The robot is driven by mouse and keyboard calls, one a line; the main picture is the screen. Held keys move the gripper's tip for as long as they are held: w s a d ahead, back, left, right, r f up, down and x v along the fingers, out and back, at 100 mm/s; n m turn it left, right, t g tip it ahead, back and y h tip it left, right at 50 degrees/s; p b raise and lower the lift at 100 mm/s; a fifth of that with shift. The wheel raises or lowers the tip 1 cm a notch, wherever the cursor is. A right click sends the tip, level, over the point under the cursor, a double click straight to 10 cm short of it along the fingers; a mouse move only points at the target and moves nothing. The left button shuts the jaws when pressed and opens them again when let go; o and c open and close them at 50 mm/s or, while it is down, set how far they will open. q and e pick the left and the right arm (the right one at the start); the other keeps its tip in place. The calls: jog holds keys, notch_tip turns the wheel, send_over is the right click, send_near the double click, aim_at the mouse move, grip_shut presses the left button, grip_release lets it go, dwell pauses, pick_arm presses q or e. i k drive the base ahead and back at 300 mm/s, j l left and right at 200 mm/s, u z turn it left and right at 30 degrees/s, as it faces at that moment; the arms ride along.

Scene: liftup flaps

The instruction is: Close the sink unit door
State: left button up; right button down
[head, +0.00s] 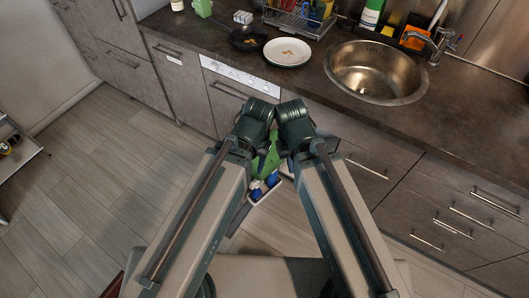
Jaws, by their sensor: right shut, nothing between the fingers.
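The sink unit door (237,220) seems to stand open below the counter, between my arms, with only a narrow dark edge showing. A white holder (268,194) with green and blue bottles (257,191) appears beside it. My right gripper (293,122) is shut and empty, at the end of the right arm in front of the cabinet fronts. My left gripper (255,122) is close beside it on the left; its fingers cannot be made out. My arms and wrists hide most of the door and the cabinet opening. I cannot tell whether either gripper touches the door.
A round metal sink (375,72) with a faucet (432,42) is set in the dark counter (335,115). A white plate (287,52), a dark pan (248,38) and a dish rack (300,16) stand on the counter. Drawers (455,215) line the right. Floor (110,190) at left is clear.

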aim_at(271, 166)
jog(key=i+j+z, duration=0.35)
jog(key=j+z, duration=0.15)
jog(key=j, duration=0.15)
jog(key=i+j+z, duration=0.2)
jog(key=j+z, duration=0.3)
jog(key=j, duration=0.2)
jog(key=i+j+z, duration=0.1)
jog(key=j+z, duration=0.4)
jog(key=j, duration=0.3)
jog(key=k+j+z, duration=0.1)
jog(key=j+z, duration=0.4)
jog(key=j, duration=0.25)
jog(key=k+j+z, duration=0.2)
jog(key=j+z, duration=0.25)
jog(key=j, duration=0.35)
jog(key=k+j+z, duration=0.15)
jog(key=k, duration=0.2)
jog(key=k+z, duration=0.15)
jog(key=k, duration=0.2)
